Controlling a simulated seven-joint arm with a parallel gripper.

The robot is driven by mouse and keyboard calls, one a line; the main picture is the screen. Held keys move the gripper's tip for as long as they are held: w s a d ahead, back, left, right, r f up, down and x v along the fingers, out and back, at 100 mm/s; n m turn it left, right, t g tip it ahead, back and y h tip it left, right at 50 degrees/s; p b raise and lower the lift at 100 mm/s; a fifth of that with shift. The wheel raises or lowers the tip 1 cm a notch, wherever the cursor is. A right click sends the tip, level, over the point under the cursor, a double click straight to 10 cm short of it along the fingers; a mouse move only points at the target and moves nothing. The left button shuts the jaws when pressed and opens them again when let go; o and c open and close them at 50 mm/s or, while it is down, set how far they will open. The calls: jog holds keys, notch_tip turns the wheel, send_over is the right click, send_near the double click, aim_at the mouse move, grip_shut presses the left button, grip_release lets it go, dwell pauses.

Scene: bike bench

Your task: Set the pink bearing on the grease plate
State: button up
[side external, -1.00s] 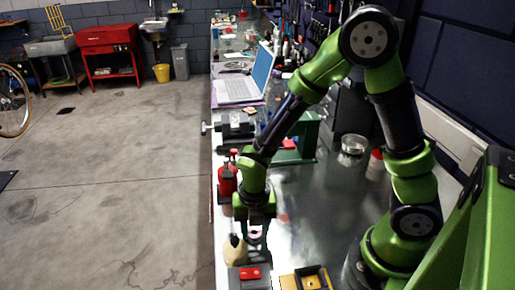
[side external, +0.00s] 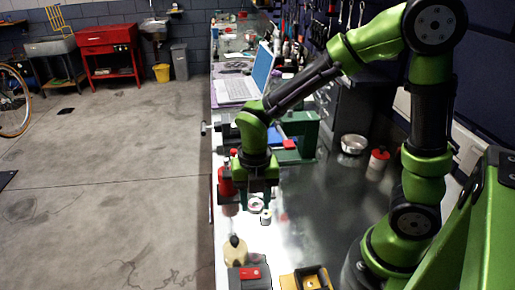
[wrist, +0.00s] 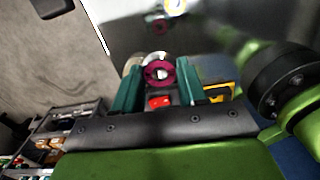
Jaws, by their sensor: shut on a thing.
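My gripper (side external: 256,202) is shut on the pink bearing (side external: 256,205), a small ring held between the fingertips above the bench. In the wrist view the pink bearing (wrist: 158,75) shows face-on between my green fingers (wrist: 160,82), with a pale middle. A small white cylinder (side external: 266,217) shows just below and right of the bearing in the side view; I cannot tell how far apart they are. I cannot make out which thing is the grease plate.
A cream bottle (side external: 234,250), a grey block with a red top (side external: 250,284) and a yellow tray (side external: 290,282) stand at the near end. A red bottle (side external: 226,182) is close left of my gripper. A metal bowl (side external: 353,144) stands right. The bench middle (side external: 325,220) is clear.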

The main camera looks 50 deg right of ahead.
jog(key=w+d+m, duration=0.1)
jog(key=w+d, duration=0.1)
jog(key=d, duration=0.2)
jog(key=w+d+f+m, duration=0.1)
jog(key=w+d+m, duration=0.1)
jog(key=d, duration=0.3)
jog(key=w+d+m, duration=0.1)
jog(key=w+d, duration=0.2)
jog(key=d, duration=0.2)
jog(key=shift+w+f, duration=0.2)
jog(key=shift+w, duration=0.35)
jog(key=shift+f, duration=2.8)
jog(key=shift+f, duration=0.55)
jog(key=o, duration=0.8)
jog(key=shift+r, duration=5.5)
jog(key=shift+m, duration=0.3)
